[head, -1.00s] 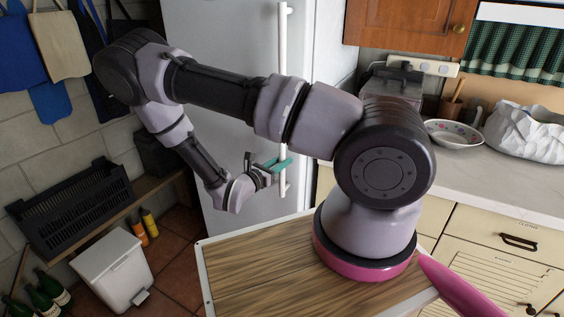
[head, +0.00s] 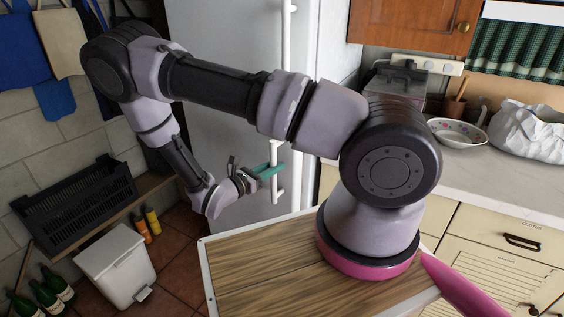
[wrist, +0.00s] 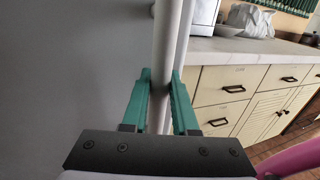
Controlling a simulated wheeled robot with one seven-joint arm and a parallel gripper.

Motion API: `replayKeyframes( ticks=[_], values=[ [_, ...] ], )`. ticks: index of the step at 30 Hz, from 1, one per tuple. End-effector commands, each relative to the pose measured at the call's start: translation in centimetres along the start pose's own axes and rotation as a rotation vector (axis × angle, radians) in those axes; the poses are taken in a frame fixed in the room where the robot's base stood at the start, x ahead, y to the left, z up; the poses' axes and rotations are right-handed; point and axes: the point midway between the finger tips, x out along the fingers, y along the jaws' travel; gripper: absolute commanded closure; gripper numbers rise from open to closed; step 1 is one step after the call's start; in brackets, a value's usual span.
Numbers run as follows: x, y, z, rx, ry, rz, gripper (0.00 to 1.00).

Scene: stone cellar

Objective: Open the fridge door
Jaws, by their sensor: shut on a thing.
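The fridge (head: 225,60) is tall and pale grey-white, behind my arm. A white vertical handle bar (head: 275,190) shows below my arm, and another bar (head: 288,45) shows above it, farther right. My arm hides the stretch between them. My gripper (head: 274,169), with green fingers, is shut around the lower bar. In the wrist view the bar (wrist: 163,50) stands upright between the fingers of my gripper (wrist: 161,80). The grey door face (wrist: 70,70) fills the left there. The lower door appears slightly ajar; its gap is hidden.
Cream cabinets (head: 495,245) and a pale counter (head: 490,180) stand right of the fridge. A white bin (head: 115,265), bottles (head: 50,290) and a dark crate (head: 75,205) are at left. Tiled floor shows between bin and fridge.

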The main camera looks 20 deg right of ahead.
Motion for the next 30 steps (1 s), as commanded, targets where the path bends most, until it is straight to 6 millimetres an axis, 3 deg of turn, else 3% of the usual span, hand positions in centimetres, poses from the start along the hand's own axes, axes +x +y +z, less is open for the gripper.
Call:
replayKeyframes(
  ticks=[9,18,24,30],
  values=[
    [-8.0,0.3,0.0,0.006,0.004,-0.152,1.00],
    [-14.6,1.3,0.0,0.003,0.001,-0.286,1.00],
    [-17.7,2.2,0.0,0.002,0.001,-0.280,1.00],
    [-19.5,2.7,0.0,0.000,-0.001,-0.281,1.00]
  ],
)
